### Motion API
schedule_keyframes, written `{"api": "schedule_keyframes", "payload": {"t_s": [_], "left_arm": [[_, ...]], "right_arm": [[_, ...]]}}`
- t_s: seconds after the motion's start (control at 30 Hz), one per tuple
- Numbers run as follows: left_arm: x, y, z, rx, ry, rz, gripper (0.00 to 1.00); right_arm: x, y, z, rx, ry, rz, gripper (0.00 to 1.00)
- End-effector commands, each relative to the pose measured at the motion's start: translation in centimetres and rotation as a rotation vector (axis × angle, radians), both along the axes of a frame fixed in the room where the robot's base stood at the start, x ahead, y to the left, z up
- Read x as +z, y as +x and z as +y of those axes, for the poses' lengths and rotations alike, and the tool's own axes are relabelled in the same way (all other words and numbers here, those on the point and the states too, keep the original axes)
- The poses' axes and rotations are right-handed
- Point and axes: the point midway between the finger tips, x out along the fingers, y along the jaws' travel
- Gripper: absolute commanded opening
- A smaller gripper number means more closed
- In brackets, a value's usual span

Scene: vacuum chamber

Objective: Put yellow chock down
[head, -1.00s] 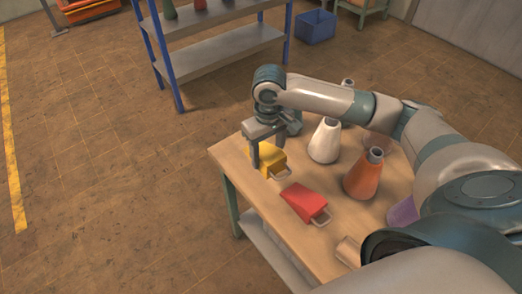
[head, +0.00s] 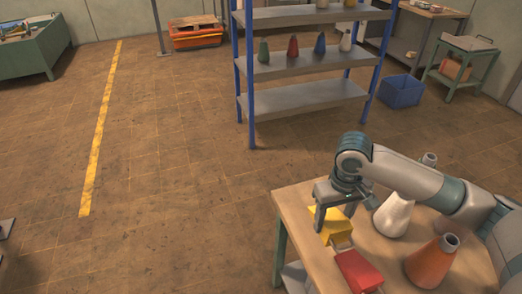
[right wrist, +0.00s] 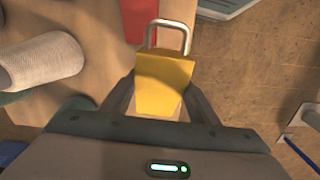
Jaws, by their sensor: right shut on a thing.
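The yellow chock (head: 334,229), a wedge with a grey metal handle, is at the far left corner of the wooden table (head: 292,207). My right gripper (head: 335,212) points down over it with a finger on either side. In the right wrist view the yellow chock (right wrist: 164,82) sits between the two fingers (right wrist: 160,100), its handle pointing away from the palm. The gripper is shut on it. I cannot tell whether its underside touches the tabletop. My left gripper is not in view.
A red chock (head: 358,270) lies close in front of the yellow one. A white cone-shaped flask (head: 393,215) and an orange one (head: 431,262) stand to the right. A blue-posted shelf (head: 305,97) with several small flasks and a blue bin (head: 401,91) stand beyond. Open floor lies left.

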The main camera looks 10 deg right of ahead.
Motion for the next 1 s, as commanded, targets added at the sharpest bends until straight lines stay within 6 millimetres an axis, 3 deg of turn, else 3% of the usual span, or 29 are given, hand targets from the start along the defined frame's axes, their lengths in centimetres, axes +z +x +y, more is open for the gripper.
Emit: {"api": "schedule_keyframes", "payload": {"t_s": [0.2,0.4,1.0], "left_arm": [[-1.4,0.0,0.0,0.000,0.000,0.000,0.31],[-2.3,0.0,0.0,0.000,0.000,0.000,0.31],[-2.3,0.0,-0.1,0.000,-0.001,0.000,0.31]], "right_arm": [[-4.3,-3.0,3.6,-0.018,-0.003,0.006,0.20],[-7.3,-5.9,6.7,-0.046,0.001,0.001,0.20],[-7.7,-6.5,7.4,-0.057,0.003,-0.003,0.20]]}}
